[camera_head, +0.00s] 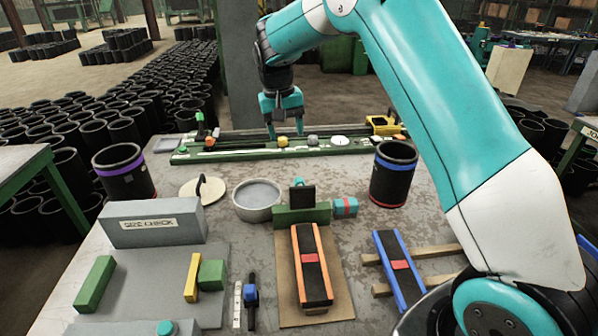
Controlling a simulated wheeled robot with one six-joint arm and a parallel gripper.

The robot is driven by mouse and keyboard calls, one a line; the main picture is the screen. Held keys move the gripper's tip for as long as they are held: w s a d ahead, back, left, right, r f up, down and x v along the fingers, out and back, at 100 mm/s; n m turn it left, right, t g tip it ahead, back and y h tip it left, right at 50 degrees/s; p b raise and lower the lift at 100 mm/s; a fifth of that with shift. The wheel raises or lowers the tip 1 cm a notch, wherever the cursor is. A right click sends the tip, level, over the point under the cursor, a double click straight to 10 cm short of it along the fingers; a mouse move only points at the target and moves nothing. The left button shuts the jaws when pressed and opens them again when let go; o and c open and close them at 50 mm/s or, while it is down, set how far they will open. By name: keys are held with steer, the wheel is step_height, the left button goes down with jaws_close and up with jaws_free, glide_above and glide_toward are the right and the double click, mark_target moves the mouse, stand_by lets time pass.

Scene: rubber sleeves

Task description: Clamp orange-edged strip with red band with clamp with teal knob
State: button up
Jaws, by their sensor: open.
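The orange-edged strip (311,262) is black with a red band across its middle. It lies on a brown board, its far end close to a green block (301,215). A black plate stands on this block, with a teal knob (298,182) at its top; this looks like the teal-knob clamp. Another round teal piece (166,327) shows at the bottom edge, its body mostly cut off. My gripper (284,130) is open, pointing down above the green rail at the table's back, well behind the strip. It looks empty.
A blue-edged strip (399,269) lies on wooden bars to the right. A blue-knobbed tool (251,292) lies left of the orange-edged strip. A grey dish (257,197), black sleeves with purple (124,175) and blue (393,174) bands, and a grey block (152,224) stand around.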

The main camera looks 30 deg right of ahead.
mark_target(299, 181)
steer(key=shift+m, duration=0.5)
steer(key=d+f+p, duration=0.1)
steer(key=f, duration=0.5)
steer(key=d+f+p, duration=0.2)
steer(key=f, duration=0.4)
steer(key=d+f+p, duration=0.1)
steer(key=f, duration=0.5)
steer(key=shift+w+d+f+p, duration=0.2)
steer(key=shift+w+p, duration=0.1)
steer(key=shift+w, duration=0.1)
steer(key=shift+a, duration=0.1)
jaws_close()
